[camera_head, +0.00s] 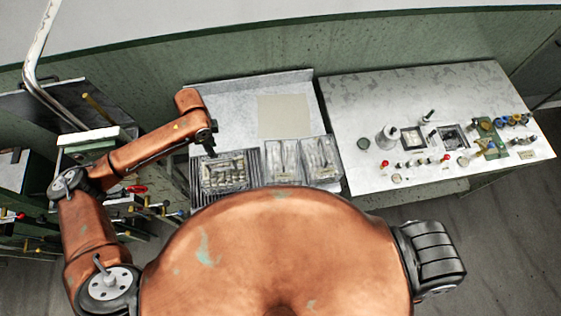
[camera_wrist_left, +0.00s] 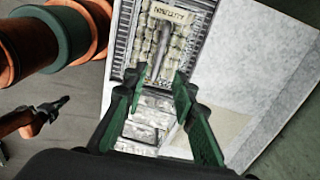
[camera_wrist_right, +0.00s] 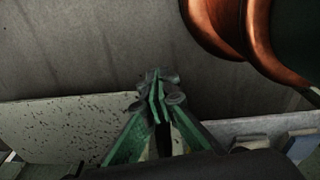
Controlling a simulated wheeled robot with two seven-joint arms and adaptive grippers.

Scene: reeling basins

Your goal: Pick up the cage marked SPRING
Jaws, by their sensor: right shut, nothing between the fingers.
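A wire cage (camera_head: 225,172) full of pale lumps stands on the table at the left end of a row of cages. In the left wrist view the same cage (camera_wrist_left: 177,55) has a grey bar along its middle and a tan label (camera_wrist_left: 170,14), whose lettering I cannot read surely. My left gripper (camera_head: 209,150) hangs over the back of this cage. In its wrist view the left gripper (camera_wrist_left: 160,78) is open, with the bar's near end showing between its fingertips and nothing gripped. My right gripper (camera_wrist_right: 156,76) is shut and empty, away from the cages.
Two clear cages (camera_head: 284,160) (camera_head: 320,157) stand to the right of the filled one. A flat beige sheet (camera_head: 283,117) lies behind them. A pale right-hand table (camera_head: 455,95) carries jars, knobs and small fittings. Shelving with rods stands at the left.

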